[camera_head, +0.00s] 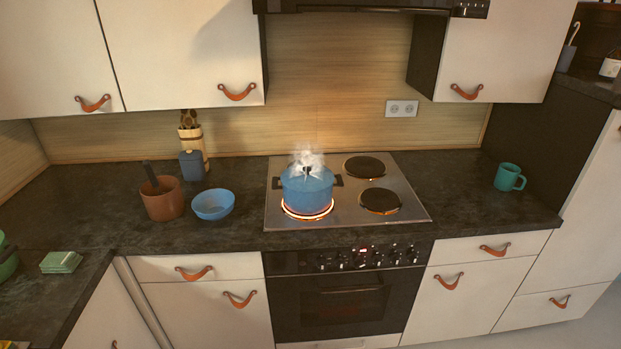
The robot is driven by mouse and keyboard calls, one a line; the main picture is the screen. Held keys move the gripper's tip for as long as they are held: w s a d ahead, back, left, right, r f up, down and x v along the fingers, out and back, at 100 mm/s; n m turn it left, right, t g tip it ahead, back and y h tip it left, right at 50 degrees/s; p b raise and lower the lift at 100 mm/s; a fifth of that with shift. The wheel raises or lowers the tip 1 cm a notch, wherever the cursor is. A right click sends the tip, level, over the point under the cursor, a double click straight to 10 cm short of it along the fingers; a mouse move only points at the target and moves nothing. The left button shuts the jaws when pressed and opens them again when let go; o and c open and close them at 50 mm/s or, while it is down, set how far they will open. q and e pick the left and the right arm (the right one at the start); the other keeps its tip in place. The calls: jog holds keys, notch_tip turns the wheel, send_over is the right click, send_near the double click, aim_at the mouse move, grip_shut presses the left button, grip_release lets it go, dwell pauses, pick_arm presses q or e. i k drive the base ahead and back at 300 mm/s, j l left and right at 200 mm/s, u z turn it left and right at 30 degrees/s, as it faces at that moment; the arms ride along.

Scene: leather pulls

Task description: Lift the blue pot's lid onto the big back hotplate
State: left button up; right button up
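The blue pot (308,197) stands on the front left hotplate (307,215), whose rim glows orange. Its blue lid (293,176) appears to be on the pot, with a dark knob partly hidden by white steam. Dark handles stick out at both sides of the pot. The back right hotplate (364,167) is dark and bare. Any hotplate behind the pot is hidden by the pot and steam. Neither of my grippers is in view.
The front right hotplate (380,201) is bare with an orange rim. A teal mug (509,177) stands right. The range hood (375,7) hangs above.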

aim_at(312, 184)
jog(key=i+l, duration=0.55)
jog(key=i+l+u, duration=0.35)
jog(key=l, duration=0.25)
jog(key=i+l+u, duration=0.2)
jog(key=k+l, duration=0.05)
jog(key=l, duration=0.05)
